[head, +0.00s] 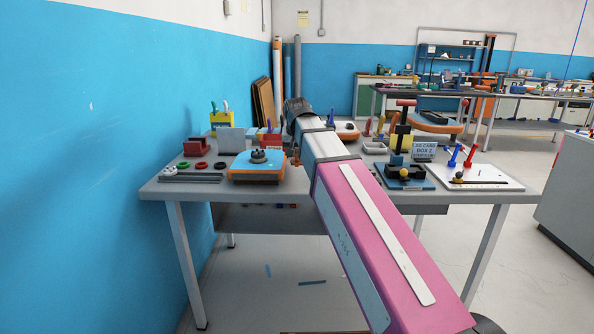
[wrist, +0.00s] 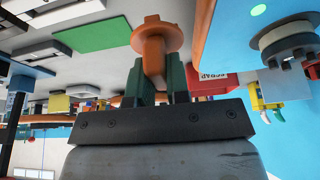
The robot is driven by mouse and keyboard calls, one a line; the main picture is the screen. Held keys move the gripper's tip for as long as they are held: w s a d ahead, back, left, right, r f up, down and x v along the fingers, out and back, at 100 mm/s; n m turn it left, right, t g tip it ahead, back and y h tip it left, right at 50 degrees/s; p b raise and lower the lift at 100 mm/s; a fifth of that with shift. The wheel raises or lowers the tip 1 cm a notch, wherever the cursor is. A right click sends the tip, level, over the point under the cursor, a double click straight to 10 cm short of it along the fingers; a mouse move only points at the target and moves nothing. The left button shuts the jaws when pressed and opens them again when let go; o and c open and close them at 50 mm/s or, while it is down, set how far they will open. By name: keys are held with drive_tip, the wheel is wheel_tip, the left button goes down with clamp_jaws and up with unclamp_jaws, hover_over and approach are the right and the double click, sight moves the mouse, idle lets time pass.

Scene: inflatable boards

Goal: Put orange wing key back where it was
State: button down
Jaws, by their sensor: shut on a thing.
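The orange wing key (wrist: 153,38) is held between the two green fingers of my gripper (wrist: 160,82) in the wrist view. Its round flange and tip stick out beyond the fingers. In the head view a small orange piece (head: 295,157), apparently the key, shows just left of my arm, over the table. My arm hides most of the gripper there. An orange board with a light-blue top and dark round valve (head: 258,156) lies left of it; the valve also shows in the wrist view (wrist: 287,40). I cannot tell which place the key came from.
The grey table (head: 300,183) is crowded. Red and green rings (head: 203,166) and grey bars lie at the left. A blue-based clamp fixture (head: 405,175) and a white board with red and blue handles (head: 470,177) stand at the right. The blue wall is close on the left.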

sight(297, 162)
drive_tip(key=shift+f, duration=3.05)
drive_tip(key=shift+f, duration=0.1)
drive_tip(key=c, duration=1.1)
unclamp_jaws()
drive_tip(key=v, duration=1.2)
